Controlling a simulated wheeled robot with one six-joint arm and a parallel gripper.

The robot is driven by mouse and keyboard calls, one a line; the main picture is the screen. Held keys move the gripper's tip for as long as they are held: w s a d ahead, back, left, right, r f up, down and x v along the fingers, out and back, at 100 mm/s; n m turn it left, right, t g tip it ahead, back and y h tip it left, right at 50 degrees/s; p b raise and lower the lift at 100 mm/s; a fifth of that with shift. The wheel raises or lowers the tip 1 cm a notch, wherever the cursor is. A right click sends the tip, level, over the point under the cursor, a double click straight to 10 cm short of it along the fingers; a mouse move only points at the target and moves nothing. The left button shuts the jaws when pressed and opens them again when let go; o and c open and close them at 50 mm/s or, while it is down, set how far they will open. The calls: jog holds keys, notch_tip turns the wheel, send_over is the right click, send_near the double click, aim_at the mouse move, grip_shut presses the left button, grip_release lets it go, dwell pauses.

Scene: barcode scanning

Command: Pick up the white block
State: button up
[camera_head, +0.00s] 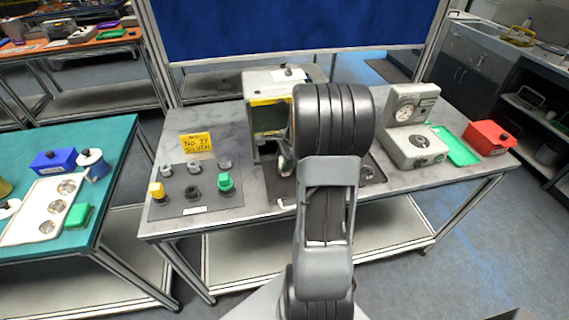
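A small white block (289,75) with a dark knob on top sits on the grey machine (258,93) with yellow edging, at the back of the middle table. Its right side is close to my arm's upper joint in the picture, but the block shows clear of it. My gripper is almost wholly hidden behind my own arm, which covers the middle of the view. Only a grey part shows at the arm's left edge, in front of the machine. I cannot see the fingertips or whether they hold anything.
A dark mat (176,198) holds several knobs, with a yellow sign (196,144) behind. At right are a grey gauge device (408,148), green tray (458,151) and red block (489,136). A teal table (112,137) stands left; a blue panel (290,25) stands behind.

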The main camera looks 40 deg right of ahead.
jog(key=c, duration=0.3)
jog(key=shift+r, duration=0.1)
jog(key=shift+c, duration=0.3)
